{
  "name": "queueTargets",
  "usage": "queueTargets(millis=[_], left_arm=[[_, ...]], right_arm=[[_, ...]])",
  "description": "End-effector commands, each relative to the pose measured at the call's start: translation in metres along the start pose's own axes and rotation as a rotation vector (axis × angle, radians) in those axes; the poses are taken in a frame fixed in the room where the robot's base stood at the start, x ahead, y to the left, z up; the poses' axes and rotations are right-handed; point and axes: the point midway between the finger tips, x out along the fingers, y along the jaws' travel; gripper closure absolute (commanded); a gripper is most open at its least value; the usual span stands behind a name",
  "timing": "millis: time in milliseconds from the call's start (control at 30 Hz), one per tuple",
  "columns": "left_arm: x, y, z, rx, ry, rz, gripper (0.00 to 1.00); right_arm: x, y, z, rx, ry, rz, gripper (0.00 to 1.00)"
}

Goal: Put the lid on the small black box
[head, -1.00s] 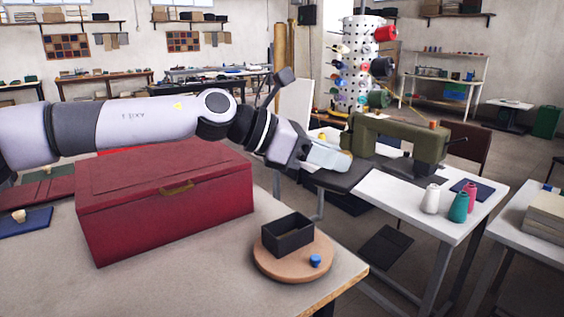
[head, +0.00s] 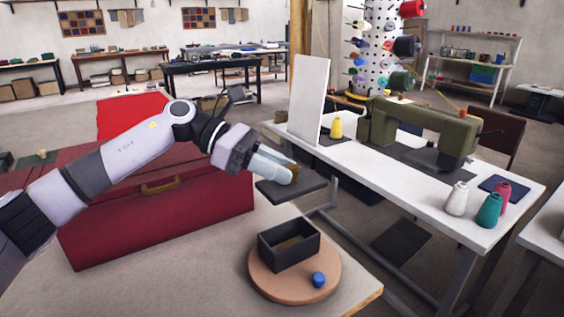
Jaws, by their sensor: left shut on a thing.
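The small black box (head: 289,246) stands open-topped on a round wooden board (head: 262,283) near the table's right corner. Something brownish shows on its inside floor. My left gripper (head: 282,173) is shut on the brown knob of the flat dark lid (head: 292,190). It holds the lid level in the air, above and behind the box, apart from it. The fingers hide part of the knob. My right gripper is not in view.
A blue thing (head: 319,280) sits on the board's front right. A large red box (head: 170,215) stands left of the board, under my left arm. A white table (head: 420,190) with a green sewing machine (head: 420,130) is behind right.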

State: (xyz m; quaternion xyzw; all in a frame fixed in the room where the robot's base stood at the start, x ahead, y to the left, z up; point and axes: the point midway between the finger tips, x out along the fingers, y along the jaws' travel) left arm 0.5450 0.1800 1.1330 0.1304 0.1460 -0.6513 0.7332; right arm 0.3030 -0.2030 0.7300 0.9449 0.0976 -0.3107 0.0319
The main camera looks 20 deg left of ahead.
Motion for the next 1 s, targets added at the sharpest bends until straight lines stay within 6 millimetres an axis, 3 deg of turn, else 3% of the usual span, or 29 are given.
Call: queueTargets(millis=[500, 1000], left_arm=[[0.019, 0.000, -0.046, -0.002, 0.000, 0.001, 1.00], [0.022, 0.000, -0.051, -0.001, -0.001, 0.001, 1.00]], right_arm=[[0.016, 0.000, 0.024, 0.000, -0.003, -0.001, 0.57], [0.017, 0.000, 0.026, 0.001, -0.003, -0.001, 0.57]])
